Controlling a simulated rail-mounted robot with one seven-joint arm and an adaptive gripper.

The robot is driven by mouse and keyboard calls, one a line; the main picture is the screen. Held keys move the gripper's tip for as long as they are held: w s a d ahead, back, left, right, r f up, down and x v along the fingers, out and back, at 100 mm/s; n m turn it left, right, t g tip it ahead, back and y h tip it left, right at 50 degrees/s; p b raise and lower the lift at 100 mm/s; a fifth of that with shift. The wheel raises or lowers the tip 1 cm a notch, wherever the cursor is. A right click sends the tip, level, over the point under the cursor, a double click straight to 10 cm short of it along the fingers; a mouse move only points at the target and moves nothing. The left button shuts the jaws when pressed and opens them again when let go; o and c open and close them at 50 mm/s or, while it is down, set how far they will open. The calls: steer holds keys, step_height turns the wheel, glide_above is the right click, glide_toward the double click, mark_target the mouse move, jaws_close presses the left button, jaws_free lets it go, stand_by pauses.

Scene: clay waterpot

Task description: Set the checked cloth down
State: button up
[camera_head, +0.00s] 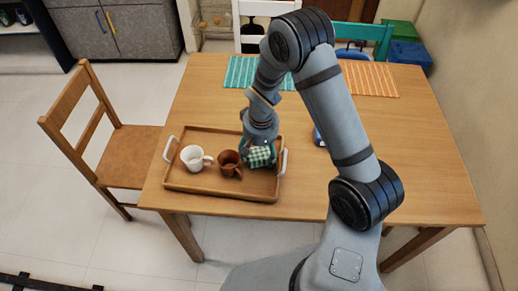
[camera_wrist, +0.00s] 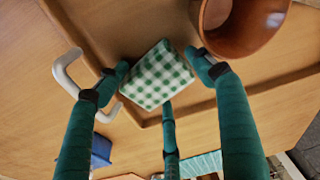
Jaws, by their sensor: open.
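The checked cloth (camera_head: 260,156) is a small folded green and white piece at the right end of the wooden tray (camera_head: 222,192). It also shows in the wrist view (camera_wrist: 157,76), lying at or just above the tray floor; I cannot tell exact contact. My gripper (camera_head: 258,148) points down over it from behind. In the wrist view its teal fingers (camera_wrist: 162,78) stand open around the cloth. The fingertips sit close to its edges. The rear finger comes up to the cloth's lower edge in that view.
A brown mug (camera_head: 228,163) stands just left of the cloth, very near one finger in the wrist view. A white mug (camera_head: 192,157) stands farther left. The tray's white right handle (camera_head: 283,162) is close. A blue object (camera_head: 318,138) lies right of the tray.

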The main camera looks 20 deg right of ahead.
mark_target(258, 153)
step_height(258, 153, up, 12)
steer(key=s, duration=0.1)
steer(key=shift+s, duration=0.25)
steer(key=f, duration=0.4)
steer(key=w+f, duration=0.1)
steer(key=f, duration=0.7)
steer(key=shift+w+f, duration=0.1)
steer(key=shift+w, duration=0.1)
steer(key=shift+w+r, duration=0.1)
steer(key=shift+r, duration=1.7)
